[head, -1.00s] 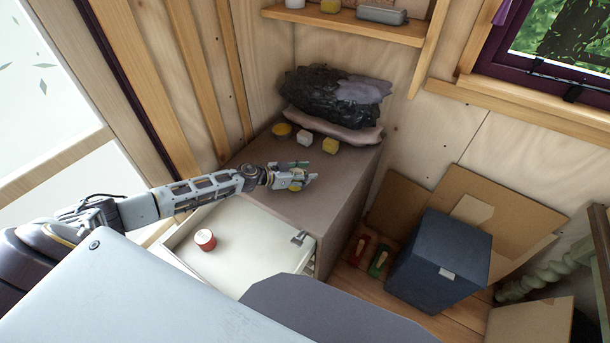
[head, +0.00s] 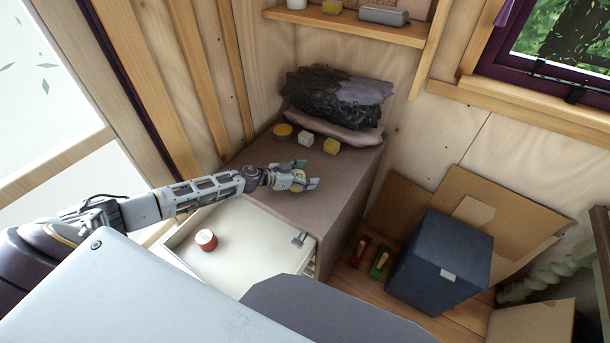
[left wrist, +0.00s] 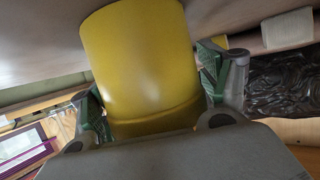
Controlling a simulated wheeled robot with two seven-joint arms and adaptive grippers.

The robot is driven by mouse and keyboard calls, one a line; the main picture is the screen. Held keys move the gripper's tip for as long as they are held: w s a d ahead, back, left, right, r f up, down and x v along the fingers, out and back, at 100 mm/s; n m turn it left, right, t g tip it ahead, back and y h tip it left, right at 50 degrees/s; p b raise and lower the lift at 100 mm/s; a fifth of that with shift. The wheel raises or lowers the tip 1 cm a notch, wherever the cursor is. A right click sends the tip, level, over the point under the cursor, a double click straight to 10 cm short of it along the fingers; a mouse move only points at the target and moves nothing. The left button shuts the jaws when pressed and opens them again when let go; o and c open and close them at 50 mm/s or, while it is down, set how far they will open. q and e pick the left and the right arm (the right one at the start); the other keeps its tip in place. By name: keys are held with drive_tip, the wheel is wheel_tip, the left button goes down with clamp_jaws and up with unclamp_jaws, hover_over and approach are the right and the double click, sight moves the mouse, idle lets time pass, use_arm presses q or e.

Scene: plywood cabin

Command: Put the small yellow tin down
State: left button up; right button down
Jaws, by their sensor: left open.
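The small yellow tin (left wrist: 140,65) fills the middle of the left wrist view, with one end against the brown cabinet top (head: 345,180). In the head view it is mostly hidden by my left gripper (head: 306,179). The gripper is open, with a green-padded finger on each side of the tin. A gap shows beside the right-hand finger; contact at the left-hand finger is hard to tell. My right gripper is not in view.
A round yellow tin (head: 283,131), a white block (head: 305,138) and a yellow block (head: 331,146) stand behind, before a dark bag (head: 335,97). Below, an open white drawer (head: 245,255) holds a red tin (head: 206,240). The cabinet top's right part is clear.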

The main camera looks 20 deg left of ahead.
sight(298, 175)
use_arm(q)
drive_tip(key=shift+s+a+r, duration=0.1)
drive_tip(key=shift+r, duration=0.05)
drive_tip(key=shift+v, duration=0.85)
drive_tip(key=shift+s+a+r, duration=0.3)
drive_tip(key=shift+s+a, duration=0.1)
drive_tip(key=shift+s, duration=0.1)
drive_tip(key=shift+v, duration=1.7)
drive_tip(key=shift+s+a+r, duration=0.2)
drive_tip(key=shift+s+a, duration=0.25)
drive_tip(key=shift+s, duration=0.05)
drive_tip(key=shift+s+a+r, duration=0.2)
drive_tip(key=shift+s+a, duration=0.05)
drive_tip(key=shift+s, duration=0.1)
drive_tip(key=shift+s+a+r, duration=0.2)
drive_tip(key=shift+s+a, duration=0.2)
drive_tip(key=shift+s+a+r, duration=0.3)
drive_tip(key=shift+s+a, duration=0.05)
drive_tip(key=shift+s, duration=0.15)
drive_tip(key=shift+s+a, duration=0.1)
drive_tip(key=shift+r, duration=0.1)
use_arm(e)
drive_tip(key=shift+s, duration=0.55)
